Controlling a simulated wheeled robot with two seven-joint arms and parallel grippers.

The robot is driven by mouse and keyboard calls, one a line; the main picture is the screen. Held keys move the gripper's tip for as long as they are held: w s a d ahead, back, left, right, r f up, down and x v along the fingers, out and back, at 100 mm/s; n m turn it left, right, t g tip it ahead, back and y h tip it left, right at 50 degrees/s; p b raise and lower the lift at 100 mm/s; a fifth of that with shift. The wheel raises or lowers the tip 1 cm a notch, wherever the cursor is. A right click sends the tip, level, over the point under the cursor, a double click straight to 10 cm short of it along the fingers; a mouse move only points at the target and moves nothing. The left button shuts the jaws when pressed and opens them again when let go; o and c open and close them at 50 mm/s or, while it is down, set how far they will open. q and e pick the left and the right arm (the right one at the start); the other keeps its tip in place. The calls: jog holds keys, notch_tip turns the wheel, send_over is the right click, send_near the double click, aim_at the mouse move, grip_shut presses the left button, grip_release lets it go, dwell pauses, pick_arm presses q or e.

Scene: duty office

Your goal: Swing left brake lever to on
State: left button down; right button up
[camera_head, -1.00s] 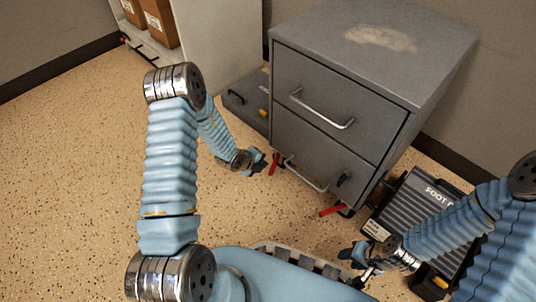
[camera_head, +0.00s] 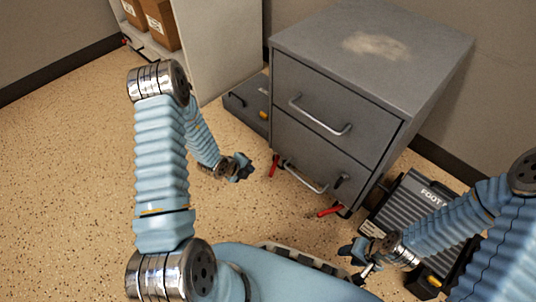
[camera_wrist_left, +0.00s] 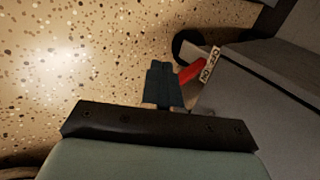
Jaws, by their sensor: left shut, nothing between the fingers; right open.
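The left brake lever (camera_head: 274,166) is a red lever at the lower left front corner of the grey filing cabinet (camera_head: 330,108). In the left wrist view the red lever (camera_wrist_left: 190,72) lies just right of my fingertips, beside a small label plate (camera_wrist_left: 210,65) with lettering and a dark caster (camera_wrist_left: 187,43). My left gripper (camera_head: 246,167) is shut and empty, a little left of the lever; it also shows in the left wrist view (camera_wrist_left: 161,68). A second red lever (camera_head: 330,211) sits at the cabinet's right front corner. My right gripper (camera_head: 352,262) is open near the floor.
A ribbed dark foot-operated unit (camera_head: 412,215) stands right of the cabinet, partly behind my right arm. A dark flat case (camera_head: 248,103) lies at the cabinet's left side. A shelf with boxes (camera_head: 158,22) stands behind. Speckled floor on the left is clear.

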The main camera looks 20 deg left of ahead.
pick_arm(q)
jog(key=s+r+p, duration=0.1)
jog(key=s+a+r, duration=0.1)
jog(key=s+r+p, duration=0.1)
jog(key=s, duration=0.1)
jog(key=shift+a+r+p, duration=0.1)
jog(key=shift+a+p, duration=0.2)
jog(key=shift+p, duration=0.05)
dwell(0.4)
